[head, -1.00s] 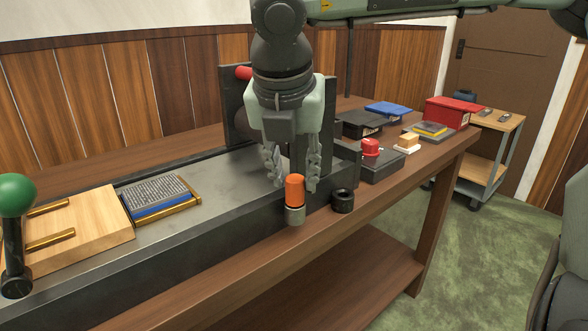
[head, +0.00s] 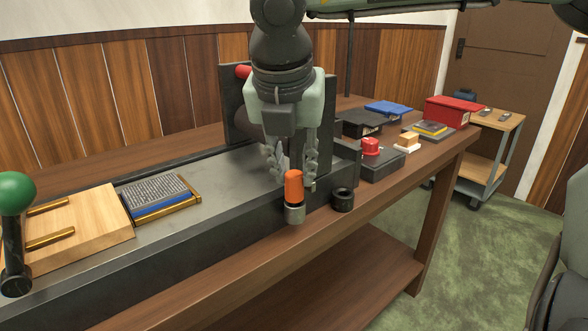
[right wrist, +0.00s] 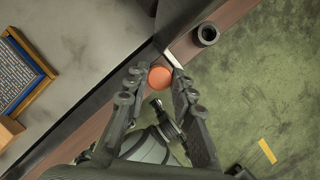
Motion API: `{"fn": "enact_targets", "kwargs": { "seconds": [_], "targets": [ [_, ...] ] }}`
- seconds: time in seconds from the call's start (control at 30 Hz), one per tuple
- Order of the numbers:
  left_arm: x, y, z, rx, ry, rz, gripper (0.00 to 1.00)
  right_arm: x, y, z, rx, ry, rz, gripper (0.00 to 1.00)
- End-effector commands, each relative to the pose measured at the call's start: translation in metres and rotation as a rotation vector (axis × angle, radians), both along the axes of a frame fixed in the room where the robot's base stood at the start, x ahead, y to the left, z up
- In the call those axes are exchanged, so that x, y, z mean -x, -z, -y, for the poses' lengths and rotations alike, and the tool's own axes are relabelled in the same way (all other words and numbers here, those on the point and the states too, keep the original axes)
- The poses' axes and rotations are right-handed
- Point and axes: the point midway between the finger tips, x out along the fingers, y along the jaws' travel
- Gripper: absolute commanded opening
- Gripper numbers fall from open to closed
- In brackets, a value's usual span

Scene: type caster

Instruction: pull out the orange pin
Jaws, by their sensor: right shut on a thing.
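The orange pin (head: 294,186) stands upright in a grey metal collar (head: 295,213) on the front side of the black machine bed (head: 225,222). My right gripper (head: 293,180) comes down from above, with one finger on each side of the pin's upper part. In the right wrist view the round orange end of the pin (right wrist: 160,77) lies between the fingertips (right wrist: 159,80), and the gripper is shut on it. The pin's lower end is hidden in the collar. My left gripper is not in view.
A black ring (head: 343,199) sits just right of the pin. A black box with a red button (head: 371,147) is farther right. A type block (head: 158,194), a wooden board (head: 80,229) and a green-knobbed lever (head: 16,195) are left. The bench front is open.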

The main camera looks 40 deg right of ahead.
Motion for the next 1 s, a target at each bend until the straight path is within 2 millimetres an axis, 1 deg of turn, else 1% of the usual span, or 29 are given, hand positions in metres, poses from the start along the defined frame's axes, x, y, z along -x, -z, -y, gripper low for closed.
{"fn": "enact_targets", "kwargs": {
  "seconds": [0.23, 0.43, 1.0],
  "targets": [
    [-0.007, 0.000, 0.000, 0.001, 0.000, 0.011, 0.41, 0.000, -0.006, 0.000, 0.001, 0.000, 0.002, 0.00],
    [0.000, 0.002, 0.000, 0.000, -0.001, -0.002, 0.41, 0.000, -0.011, 0.000, 0.000, 0.001, 0.001, 0.00],
    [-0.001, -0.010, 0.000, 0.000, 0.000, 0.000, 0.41, 0.000, -0.045, 0.000, 0.001, 0.002, 0.002, 0.00]
  ]
}}
